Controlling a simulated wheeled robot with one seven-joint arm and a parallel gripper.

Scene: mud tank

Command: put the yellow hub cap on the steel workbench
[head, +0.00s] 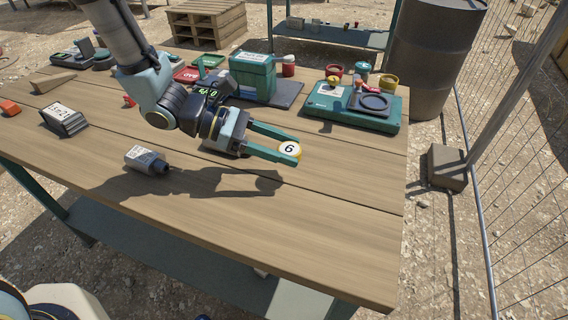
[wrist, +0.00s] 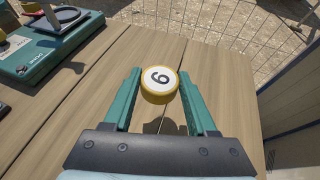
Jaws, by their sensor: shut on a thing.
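The yellow hub cap (head: 290,150) is a short round disc with a white face and a black 6. In the wrist view the cap (wrist: 159,84) sits between the two green fingertips, its numbered face visible. My gripper (head: 287,152) is shut on it and holds it above the right part of the wooden table. A shadow of the arm and gripper falls on the planks below. A grey-topped bench (head: 345,38) on green legs stands at the back, beyond the wooden table; it looks like the steel workbench.
The wooden table (head: 330,230) carries a green scale-like device (head: 350,115), a green box (head: 252,75), a grey bottle (head: 145,160) and several small items. A dark drum (head: 435,55) and a wire fence (head: 520,140) stand at right. A pallet stack (head: 207,22) is behind. The table's front right is clear.

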